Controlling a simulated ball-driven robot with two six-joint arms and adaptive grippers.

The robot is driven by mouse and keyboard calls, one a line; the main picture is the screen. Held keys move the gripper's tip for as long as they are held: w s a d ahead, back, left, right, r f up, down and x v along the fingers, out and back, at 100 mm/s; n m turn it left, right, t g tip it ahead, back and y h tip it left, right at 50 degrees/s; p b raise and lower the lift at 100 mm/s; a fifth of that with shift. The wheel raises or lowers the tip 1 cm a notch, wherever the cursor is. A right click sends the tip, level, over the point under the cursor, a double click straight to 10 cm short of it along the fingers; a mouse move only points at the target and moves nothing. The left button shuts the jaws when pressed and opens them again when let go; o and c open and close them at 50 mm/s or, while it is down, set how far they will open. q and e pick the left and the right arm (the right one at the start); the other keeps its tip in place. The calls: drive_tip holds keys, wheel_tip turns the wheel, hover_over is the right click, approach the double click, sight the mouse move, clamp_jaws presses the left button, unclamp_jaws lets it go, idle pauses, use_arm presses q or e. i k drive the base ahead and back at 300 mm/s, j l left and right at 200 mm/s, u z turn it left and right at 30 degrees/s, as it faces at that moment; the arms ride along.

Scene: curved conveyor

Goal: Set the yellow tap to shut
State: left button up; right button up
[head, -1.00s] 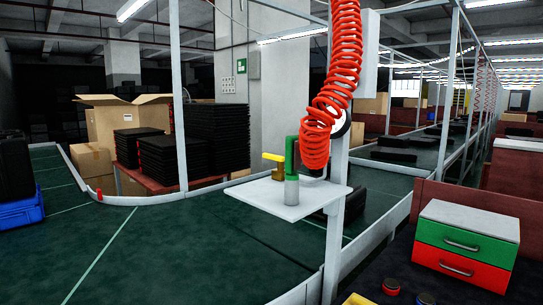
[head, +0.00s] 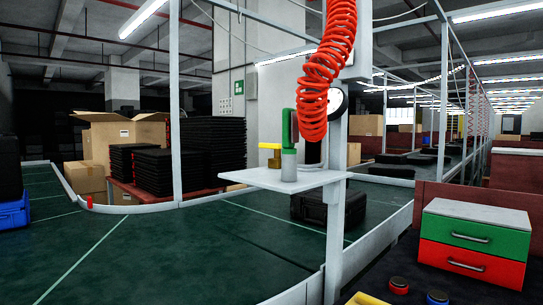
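The yellow tap (head: 271,151) stands on a small white shelf (head: 256,180) fixed to a grey post, near the middle of the head view. It has a flat yellow bar on top of a darker yellow body. A green handle (head: 288,128) on a grey cylinder (head: 289,165) stands just right of it and is upright. Whether the yellow bar is in its open or shut position I cannot tell. Neither of my grippers is in view.
A coiled red hose (head: 325,75) hangs beside a round gauge (head: 337,103) above the shelf. A black case (head: 326,208) lies on the green conveyor (head: 170,250) behind the post. A green and red drawer unit (head: 473,240) stands at lower right, with red (head: 399,286) and blue (head: 437,297) buttons beside it.

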sight(277, 148)
drive_tip(key=i+j+z, duration=0.1)
drive_tip(key=z, duration=0.35)
drive_tip(key=i+j+z, duration=0.25)
drive_tip(key=z, duration=0.15)
drive_tip(key=i+j+z, duration=0.15)
drive_tip(key=z, duration=0.3)
